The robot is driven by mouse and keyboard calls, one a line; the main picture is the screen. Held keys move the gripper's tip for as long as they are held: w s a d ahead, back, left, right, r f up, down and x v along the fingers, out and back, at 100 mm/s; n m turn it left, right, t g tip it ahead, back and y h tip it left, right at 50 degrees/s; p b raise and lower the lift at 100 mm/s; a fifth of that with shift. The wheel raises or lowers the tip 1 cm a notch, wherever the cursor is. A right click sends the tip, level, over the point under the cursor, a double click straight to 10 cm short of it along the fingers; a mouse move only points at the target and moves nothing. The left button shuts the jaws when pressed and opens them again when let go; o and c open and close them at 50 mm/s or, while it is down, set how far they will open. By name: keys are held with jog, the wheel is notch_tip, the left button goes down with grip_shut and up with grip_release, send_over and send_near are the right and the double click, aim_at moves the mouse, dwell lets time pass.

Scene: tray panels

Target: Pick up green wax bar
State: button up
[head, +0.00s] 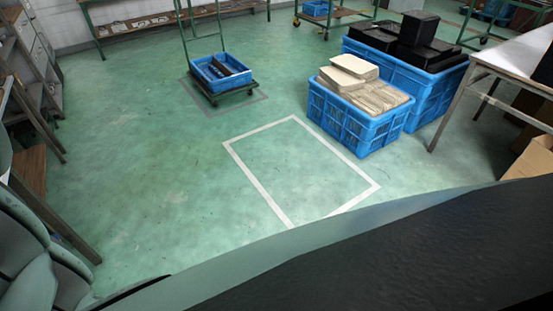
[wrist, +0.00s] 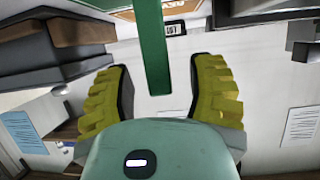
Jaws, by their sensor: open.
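In the wrist view my gripper (wrist: 161,100) is open, its two yellow ridged fingers wide apart. A long green bar (wrist: 153,45) comes down from the top edge and ends in the gap between the fingers, seemingly touching neither. I cannot tell whether it is the green wax bar or a post of some frame, nor how far off it is. No green wax bar can be made out in the head view, and my gripper does not show there.
A blue crate (head: 355,130) of beige pieces and a larger blue crate (head: 432,95) of black bins stand at right, near a table (head: 515,55). A trolley (head: 222,75) stands at the back. Shelves line the left. The white-marked floor rectangle (head: 300,170) is clear.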

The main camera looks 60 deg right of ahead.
grip_shut()
dwell(0.4)
